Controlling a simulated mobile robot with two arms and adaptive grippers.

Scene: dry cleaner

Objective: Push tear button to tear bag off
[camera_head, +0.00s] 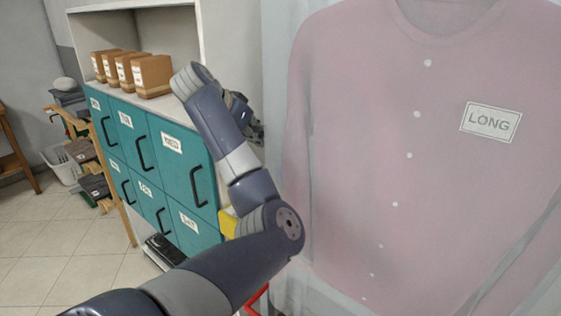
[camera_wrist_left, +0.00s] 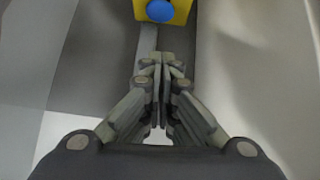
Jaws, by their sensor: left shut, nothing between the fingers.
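In the left wrist view, a round blue button (camera_wrist_left: 160,11) sits on a yellow box (camera_wrist_left: 181,14) at the top edge, partly cut off. My left gripper (camera_wrist_left: 161,60) is shut and empty, its fingertips just below the button in the picture and seemingly apart from it. In the head view my left gripper (camera_head: 258,132) is partly hidden behind my wrist, near the bag's left side. A pink shirt (camera_head: 345,120) hangs in a clear bag (camera_head: 276,45) at the right, with a "LONG" label (camera_head: 491,122). My right gripper is not in view.
A teal drawer cabinet (camera_head: 167,196) with black handles stands left of my arm, with brown boxes (camera_head: 151,74) on the shelf above. A yellow piece (camera_head: 229,224) and a red part (camera_head: 257,298) show behind my arm.

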